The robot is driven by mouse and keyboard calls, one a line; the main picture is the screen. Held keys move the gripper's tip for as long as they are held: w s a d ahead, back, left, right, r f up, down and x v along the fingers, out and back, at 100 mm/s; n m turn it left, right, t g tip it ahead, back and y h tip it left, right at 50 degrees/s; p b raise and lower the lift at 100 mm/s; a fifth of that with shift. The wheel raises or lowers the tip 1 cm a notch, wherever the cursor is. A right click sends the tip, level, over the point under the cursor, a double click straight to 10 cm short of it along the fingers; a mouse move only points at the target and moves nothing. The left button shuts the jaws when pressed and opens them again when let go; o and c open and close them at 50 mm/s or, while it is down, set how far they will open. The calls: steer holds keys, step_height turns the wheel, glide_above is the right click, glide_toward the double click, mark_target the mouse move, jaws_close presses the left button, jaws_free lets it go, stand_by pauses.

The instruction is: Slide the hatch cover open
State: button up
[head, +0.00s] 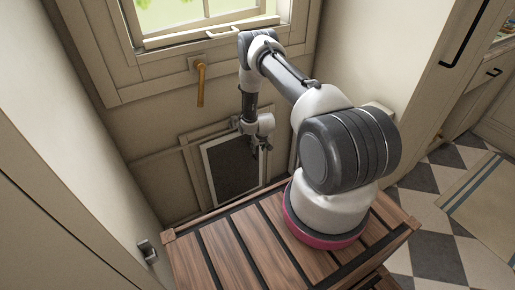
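A hatch in the wall below the window shows as a dark grey panel (233,166) inside a white border. A beige frame surrounds it, and thin rails run out to its left along the wall. I cannot tell whether the dark area is the cover itself or the opening. My gripper (262,150) hangs in front of the upper right part of the hatch, with its fingers pointing down. It is small and dark here, so I cannot tell whether the fingers are apart or touch the hatch. My wrist hides part of the right edge.
A brass handle (201,84) sticks out from the wall under the window (205,18). A slatted wooden top (235,251) lies below my arm. A beige wall or door with a small metal latch (148,251) closes in the left. Checkered floor (440,250) is open at the right.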

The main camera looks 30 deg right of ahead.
steer(key=shift+w+f, duration=0.15)
steer(key=shift+f, duration=0.35)
jaws_close()
